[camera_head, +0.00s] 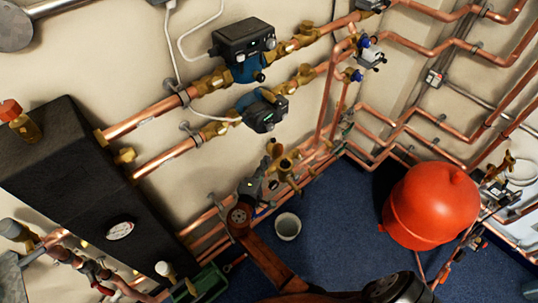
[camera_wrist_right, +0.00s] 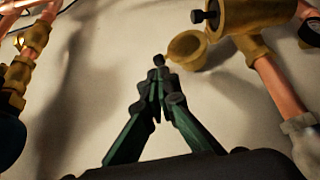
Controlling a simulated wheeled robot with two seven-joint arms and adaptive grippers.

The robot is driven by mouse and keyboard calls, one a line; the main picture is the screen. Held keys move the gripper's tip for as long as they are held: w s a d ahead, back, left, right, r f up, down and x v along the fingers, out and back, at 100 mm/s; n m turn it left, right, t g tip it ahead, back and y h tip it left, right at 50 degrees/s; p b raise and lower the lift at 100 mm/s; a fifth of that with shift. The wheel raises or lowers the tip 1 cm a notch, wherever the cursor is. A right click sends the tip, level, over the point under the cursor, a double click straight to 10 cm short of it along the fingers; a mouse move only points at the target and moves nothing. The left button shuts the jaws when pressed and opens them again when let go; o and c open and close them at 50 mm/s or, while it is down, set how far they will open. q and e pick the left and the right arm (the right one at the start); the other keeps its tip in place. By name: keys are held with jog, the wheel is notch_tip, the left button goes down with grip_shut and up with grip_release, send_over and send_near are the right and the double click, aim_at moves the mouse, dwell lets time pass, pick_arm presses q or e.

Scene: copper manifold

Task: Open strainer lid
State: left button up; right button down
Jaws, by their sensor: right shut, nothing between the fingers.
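The brass strainer (camera_head: 286,164) sits on the lower copper pipes near the wall, in the middle of the head view. In the right wrist view its brass body (camera_wrist_right: 235,14) is at the top, with a dark knob beside it. A round, cup-like brass part (camera_wrist_right: 187,50), seemingly the lid, sticks out from the body; its exact position is hard to tell. My right gripper (camera_wrist_right: 158,65) is shut and empty, its tips overlapping the view of this part's left edge. Whether they touch it is unclear. In the head view the right gripper (camera_head: 258,176) is left of the strainer. My left gripper is not in view.
A white bucket (camera_head: 288,226) stands on the blue floor (camera_head: 335,250) below the strainer. A red tank (camera_head: 432,205) stands to the right. Two pumps (camera_head: 245,48) (camera_head: 262,110) are on pipes above. A black box (camera_head: 80,180) fills the left. A green container (camera_head: 204,285) is at the bottom.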

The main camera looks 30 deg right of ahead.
jog(key=shift+v, duration=0.85)
